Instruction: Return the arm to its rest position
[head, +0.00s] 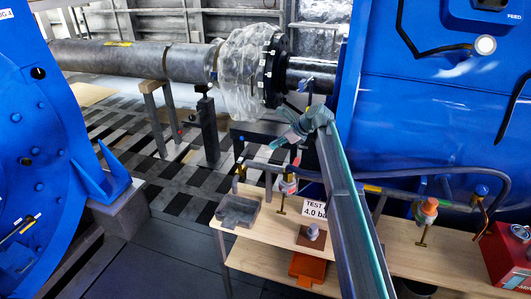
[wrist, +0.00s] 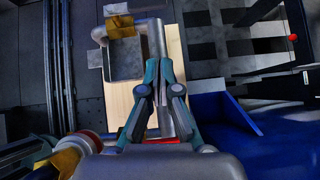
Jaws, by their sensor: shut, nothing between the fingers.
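In the head view, my arm (head: 350,205) reaches up from the bottom edge to a raised gripper (head: 279,128). The gripper is above the wooden bench (head: 260,222), in front of the clear-wrapped pipe coupling (head: 243,75). In the wrist view, my gripper (wrist: 160,68) has its two teal-and-grey fingers drawn together at the tips. A grey bar shows behind the fingers. I see nothing held. The gripper's exact distance from the coupling and from the bench fittings is unclear.
A grey tray (head: 237,211) and a test sign (head: 314,209) are on the bench. Valves and a hose (head: 400,194) run along its back. A red box (head: 508,258) is at right. Blue housings (head: 50,150) stand on both sides. The floor at lower left is clear.

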